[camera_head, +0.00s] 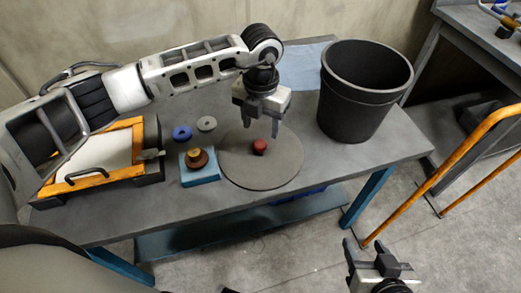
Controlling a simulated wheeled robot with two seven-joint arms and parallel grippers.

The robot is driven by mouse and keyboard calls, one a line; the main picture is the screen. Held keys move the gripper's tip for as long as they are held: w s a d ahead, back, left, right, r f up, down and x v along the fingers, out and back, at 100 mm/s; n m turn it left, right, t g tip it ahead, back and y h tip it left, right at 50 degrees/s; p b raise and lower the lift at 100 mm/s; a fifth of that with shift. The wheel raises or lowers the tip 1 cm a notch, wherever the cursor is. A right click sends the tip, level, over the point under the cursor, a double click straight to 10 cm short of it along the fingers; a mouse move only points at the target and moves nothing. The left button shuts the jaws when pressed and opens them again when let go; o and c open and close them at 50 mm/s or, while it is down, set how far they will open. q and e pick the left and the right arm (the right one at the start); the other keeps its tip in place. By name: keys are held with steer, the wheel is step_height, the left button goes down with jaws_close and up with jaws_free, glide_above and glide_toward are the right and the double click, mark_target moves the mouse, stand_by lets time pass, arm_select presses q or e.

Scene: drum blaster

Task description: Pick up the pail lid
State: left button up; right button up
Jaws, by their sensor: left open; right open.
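The pail lid (237,167) is a flat dark grey disc with a red knob (260,147) at its middle. It lies on the grey table. My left gripper (261,131) is above the lid, pointing down with its fingers apart, close over the far side of the red knob. Whether the fingers touch the knob cannot be told. The black pail (362,100) stands upright and open on the table, right of the lid. My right gripper (366,254) is at the bottom right, off the table's front edge, open and empty.
A blue block with a brown and yellow knob (200,172) sits left of the lid. A blue ring (182,133) and a grey ring (206,124) lie behind it. An orange-framed case (97,160) is at the left. An orange rail (450,165) stands at the right.

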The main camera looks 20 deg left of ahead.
mark_target(261, 143)
arm_select(q)
steer(key=f, duration=0.5)
steer(key=shift+s+f+p, duration=0.15)
steer(key=shift+s+p, duration=0.15)
steer(key=c, duration=1.1)
